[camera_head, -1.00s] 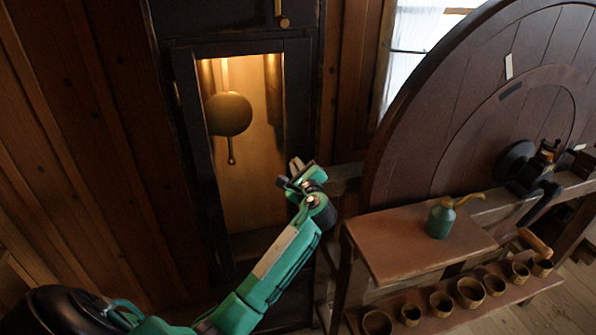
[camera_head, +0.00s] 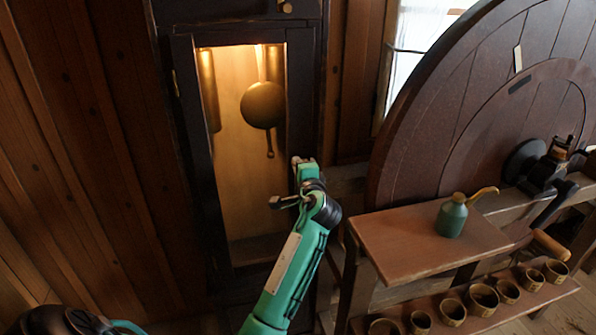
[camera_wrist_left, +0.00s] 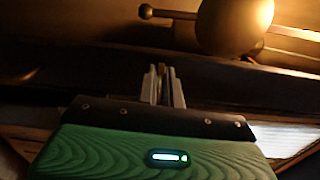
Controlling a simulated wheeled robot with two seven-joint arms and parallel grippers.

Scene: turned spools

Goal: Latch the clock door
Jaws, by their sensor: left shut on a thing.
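The clock door (camera_head: 185,120) is a tall dark frame with a lit pane, standing upright in the dark clock case; it looks closed or nearly so. The round brass pendulum bob (camera_head: 263,105) hangs behind it and shows large in the left wrist view (camera_wrist_left: 233,22). My left gripper (camera_head: 303,161) is at the right edge of the door, below the bob's height. In the left wrist view its fingers (camera_wrist_left: 165,82) are close together on a thin brassy piece, seemingly the door's latch (camera_wrist_left: 164,71). Most of the latch is hidden by the fingers. My right gripper is out of view.
A bench (camera_head: 425,232) at the right bears a green oil can (camera_head: 452,216). Several small wooden cups (camera_head: 452,312) stand on a lower shelf. A large dark wooden wheel (camera_head: 470,110) rises behind. A plank wall is left of the clock.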

